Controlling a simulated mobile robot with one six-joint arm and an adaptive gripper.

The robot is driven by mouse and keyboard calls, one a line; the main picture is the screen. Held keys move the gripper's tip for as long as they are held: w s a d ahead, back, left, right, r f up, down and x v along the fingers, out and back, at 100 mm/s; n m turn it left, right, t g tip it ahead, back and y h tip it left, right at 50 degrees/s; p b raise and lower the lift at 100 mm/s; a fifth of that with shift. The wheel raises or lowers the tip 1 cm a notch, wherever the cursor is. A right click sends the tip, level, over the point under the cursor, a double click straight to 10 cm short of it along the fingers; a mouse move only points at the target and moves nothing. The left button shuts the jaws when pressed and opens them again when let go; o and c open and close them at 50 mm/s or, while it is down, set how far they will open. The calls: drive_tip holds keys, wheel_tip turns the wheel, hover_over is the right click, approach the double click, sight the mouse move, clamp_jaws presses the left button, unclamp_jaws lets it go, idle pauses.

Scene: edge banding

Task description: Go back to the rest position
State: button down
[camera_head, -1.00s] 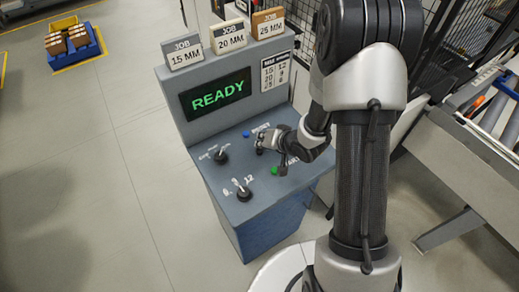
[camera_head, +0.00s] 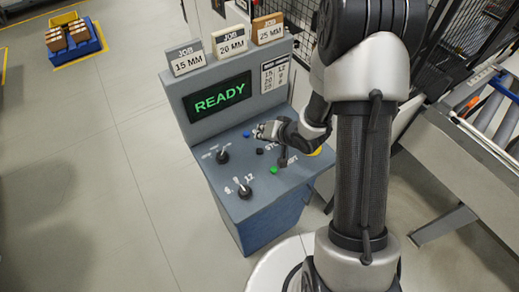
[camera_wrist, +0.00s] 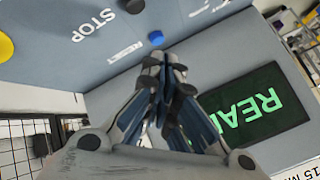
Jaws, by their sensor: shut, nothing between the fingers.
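My gripper (camera_head: 268,130) is shut and empty. In the head view it hovers over the sloping control panel, close to the blue button (camera_head: 246,134). In the wrist view my gripper (camera_wrist: 166,62) points at the panel (camera_wrist: 60,58), with the blue button (camera_wrist: 156,37) just beyond its fingertips. The black stop button (camera_wrist: 134,5) and part of a yellow knob (camera_wrist: 4,46) also show there. My arm runs down the right of the head view and hides part of the console.
The console screen (camera_head: 218,96) reads READY. Job cards (camera_head: 231,40) stand on top of it. Switches (camera_head: 243,188) and a green button (camera_head: 273,170) are on the panel. A mesh fence and a roller machine (camera_head: 470,150) stand at right. Floor at left is clear, with a blue crate (camera_head: 88,45) far back.

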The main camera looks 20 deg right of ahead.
idle(0.3)
drive_tip(key=s+d+r+n+g+h+b, duration=0.1)
drive_tip(key=s+d+r+h+b, duration=0.2)
drive_tip(key=r+b, duration=0.15)
drive_tip(key=s+d+r+n+h+b, duration=0.1)
drive_tip(key=s+d+r+h+b, duration=0.15)
drive_tip(key=r, duration=0.25)
drive_tip(key=s+a+n+g+y+b, duration=0.1)
drive_tip(key=s+a+b, duration=0.2)
drive_tip(key=s, duration=0.8)
drive_tip(key=s+a+r+n+g+b, duration=0.1)
drive_tip(key=s+a+b, duration=0.2)
drive_tip(key=s, duration=0.8)
drive_tip(key=shift+s+a+r+g+y+b, duration=0.15)
drive_tip(key=shift+s+r+g+y+b, duration=0.15)
drive_tip(key=shift+b, duration=0.65)
drive_tip(key=shift+w, duration=0.15)
